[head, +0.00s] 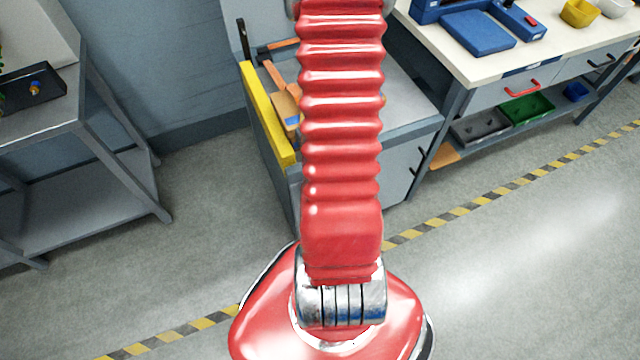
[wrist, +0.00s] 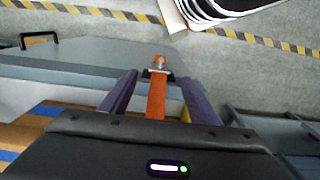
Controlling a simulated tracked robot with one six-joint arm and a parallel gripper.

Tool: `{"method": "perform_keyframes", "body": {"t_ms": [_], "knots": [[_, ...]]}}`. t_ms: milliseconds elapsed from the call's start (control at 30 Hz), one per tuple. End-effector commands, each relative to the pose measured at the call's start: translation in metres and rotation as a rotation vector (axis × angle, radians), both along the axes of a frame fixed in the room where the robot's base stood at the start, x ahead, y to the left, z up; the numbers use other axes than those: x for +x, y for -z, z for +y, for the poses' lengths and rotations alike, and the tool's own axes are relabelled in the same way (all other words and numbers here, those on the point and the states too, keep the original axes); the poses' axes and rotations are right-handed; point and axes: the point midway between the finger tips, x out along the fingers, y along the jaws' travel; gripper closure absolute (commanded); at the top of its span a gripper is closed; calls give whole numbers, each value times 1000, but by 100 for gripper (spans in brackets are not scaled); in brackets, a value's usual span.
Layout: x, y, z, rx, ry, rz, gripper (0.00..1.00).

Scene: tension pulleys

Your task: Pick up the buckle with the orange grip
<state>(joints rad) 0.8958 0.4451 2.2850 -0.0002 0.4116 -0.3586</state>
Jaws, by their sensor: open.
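In the wrist view a long orange grip with a dark crosspiece and a small metal end, which looks like the buckle (wrist: 156,98), lies between the two purple fingers of my gripper (wrist: 159,77). The fingers are spread, with a visible gap on each side of the orange grip. I cannot tell how far below or between the fingers it sits. Its near end is hidden behind the gripper body. In the head view an orange strip (head: 274,77) shows on the grey bench left of my arm; I cannot tell whether it is the same piece. My gripper is not visible there.
A yellow rail (head: 268,115) edges the grey bench (head: 405,105). Wooden and blue pieces lie beside the arm. A white-topped workbench (head: 460,62) with a blue tool stands right, a grey table (head: 75,105) left. Open floor has a yellow-black stripe.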

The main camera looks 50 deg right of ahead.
Motion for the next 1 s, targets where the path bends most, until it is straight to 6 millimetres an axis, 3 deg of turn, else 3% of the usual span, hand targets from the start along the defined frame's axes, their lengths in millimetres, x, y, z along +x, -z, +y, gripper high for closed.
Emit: {"method": "perform_keyframes", "body": {"t_ms": [267,1000], "knots": [[0,7,0,1,0,1,44],[0,80,0,2,0,1,44]]}}
